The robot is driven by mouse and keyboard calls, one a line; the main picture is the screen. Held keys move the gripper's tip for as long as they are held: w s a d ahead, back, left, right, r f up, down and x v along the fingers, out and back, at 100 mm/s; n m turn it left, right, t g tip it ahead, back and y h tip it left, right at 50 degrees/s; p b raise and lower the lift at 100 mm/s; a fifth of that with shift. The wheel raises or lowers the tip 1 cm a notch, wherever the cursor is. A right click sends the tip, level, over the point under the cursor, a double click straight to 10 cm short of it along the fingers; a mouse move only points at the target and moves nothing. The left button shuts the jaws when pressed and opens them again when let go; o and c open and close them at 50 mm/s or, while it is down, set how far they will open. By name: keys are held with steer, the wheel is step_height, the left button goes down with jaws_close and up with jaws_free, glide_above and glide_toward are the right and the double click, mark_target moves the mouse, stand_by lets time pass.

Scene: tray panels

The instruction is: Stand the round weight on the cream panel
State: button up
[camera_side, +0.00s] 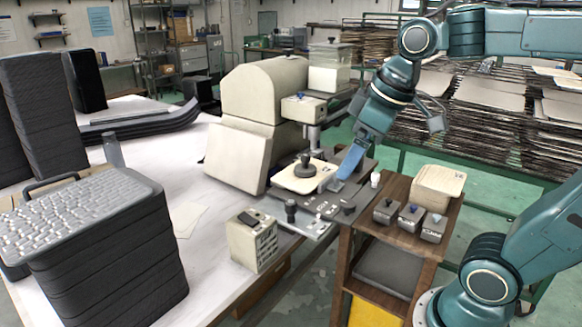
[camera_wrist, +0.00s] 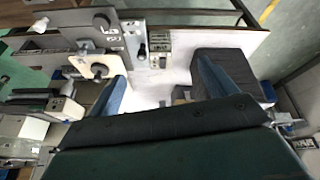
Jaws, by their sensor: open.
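The cream panel (camera_side: 290,183) is a pale flat plate on the dark tray beside the cream machine. The round weight (camera_side: 305,170), dark with a knob on top, stands upright on it. In the wrist view the cream panel (camera_wrist: 116,62) is at the upper left, with the dark weight (camera_wrist: 98,70) on it. My gripper (camera_side: 337,184) is low over the tray, just right of the cream panel in the side view. In the wrist view my gripper (camera_wrist: 162,84) has its blue fingers wide apart, with nothing held between them. The weight is outside the fingers.
A black upright post (camera_side: 291,208) stands near the tray's front edge. A cream box (camera_side: 252,240) sits on the white table. A dark ribbed case (camera_side: 105,240) fills the left front.

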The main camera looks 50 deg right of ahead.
steer(key=s+a+f+m+t, duration=0.1)
steer(key=s+f+m, duration=0.1)
steer(key=s+f, duration=0.2)
steer(key=shift+s+a+m, duration=0.15)
steer(key=shift+s+m, duration=0.15)
steer(key=shift+s, duration=1.5)
